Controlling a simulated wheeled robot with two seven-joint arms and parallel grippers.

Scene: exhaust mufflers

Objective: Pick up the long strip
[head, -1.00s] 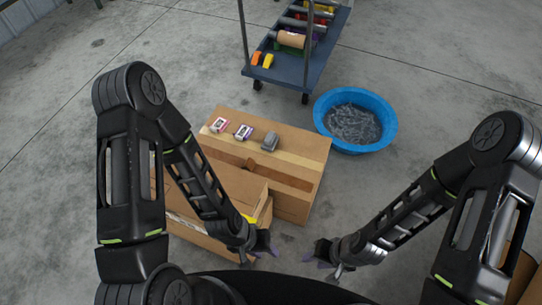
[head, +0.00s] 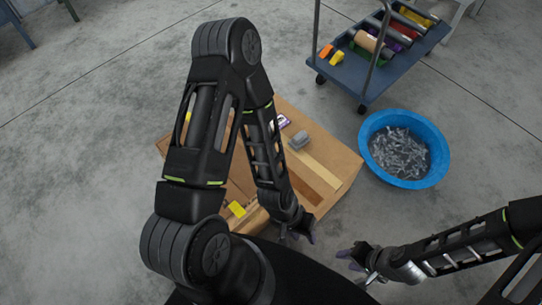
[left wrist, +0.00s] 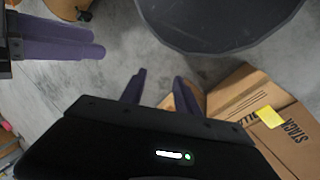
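I cannot make out a long strip for certain in either view. My left gripper (head: 297,234) hangs near the front edge of the cardboard boxes (head: 330,168) in the head view. In the left wrist view its two purple fingers (left wrist: 158,88) stand apart with nothing between them. My left arm hides part of the boxes.
A grey block (head: 299,141) and a small packet (head: 283,121) lie on the boxes. A yellow label (left wrist: 269,117) is on a box flap. A blue basin (head: 438,150) of grey scraps stands right, below a cart (head: 357,79) with rolls. Floor between is clear.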

